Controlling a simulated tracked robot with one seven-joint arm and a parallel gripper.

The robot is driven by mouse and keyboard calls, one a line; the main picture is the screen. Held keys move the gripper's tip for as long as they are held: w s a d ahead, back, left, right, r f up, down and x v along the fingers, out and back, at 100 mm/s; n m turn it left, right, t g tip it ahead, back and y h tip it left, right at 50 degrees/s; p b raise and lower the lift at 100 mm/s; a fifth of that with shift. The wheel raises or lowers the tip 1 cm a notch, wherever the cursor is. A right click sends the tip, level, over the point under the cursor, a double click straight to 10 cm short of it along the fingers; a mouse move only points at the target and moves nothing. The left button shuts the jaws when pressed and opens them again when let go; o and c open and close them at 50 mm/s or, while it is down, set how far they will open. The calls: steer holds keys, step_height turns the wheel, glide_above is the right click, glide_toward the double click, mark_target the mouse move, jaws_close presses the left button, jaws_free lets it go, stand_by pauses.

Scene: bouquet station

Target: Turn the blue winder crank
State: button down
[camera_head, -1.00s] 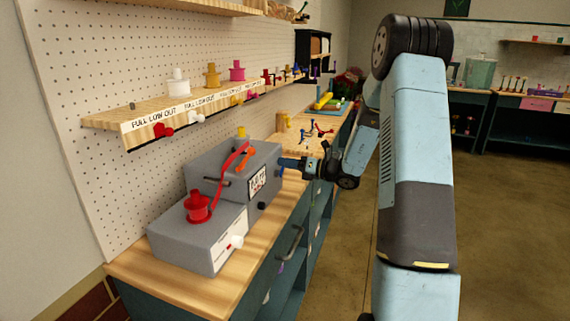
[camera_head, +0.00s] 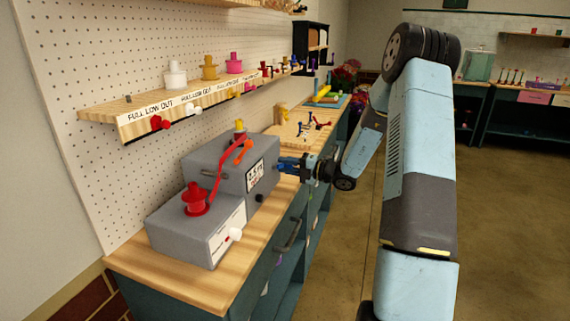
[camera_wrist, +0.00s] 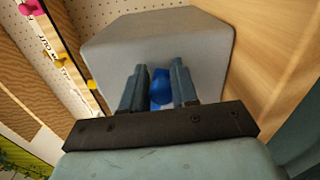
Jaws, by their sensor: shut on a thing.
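The blue winder crank (camera_wrist: 161,88) shows as a rounded blue knob between my gripper's two fingers in the wrist view. My gripper (camera_wrist: 159,80) is shut on it, at the side of the grey winder machine (camera_wrist: 190,40). In the head view my gripper (camera_head: 287,164) is at the right end of the grey machine (camera_head: 208,150), and the crank is mostly hidden by the fingers. The machine carries a red spool (camera_head: 195,199) with a red ribbon (camera_head: 230,160) rising to its upper box.
A shelf (camera_head: 180,105) with white, orange and pink spools hangs above the machine. A wooden board (camera_head: 300,130) with small tools lies behind. The wooden counter front (camera_head: 160,285) is clear.

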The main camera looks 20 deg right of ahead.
steer(key=shift+s+f+m, duration=0.15)
steer(key=shift+f+m, duration=0.3)
steer(key=shift+m, duration=0.55)
steer(key=c, duration=0.9)
jaws_free()
steer(key=shift+c, duration=0.2)
steer(key=shift+a, duration=0.1)
steer(key=v, duration=1.4)
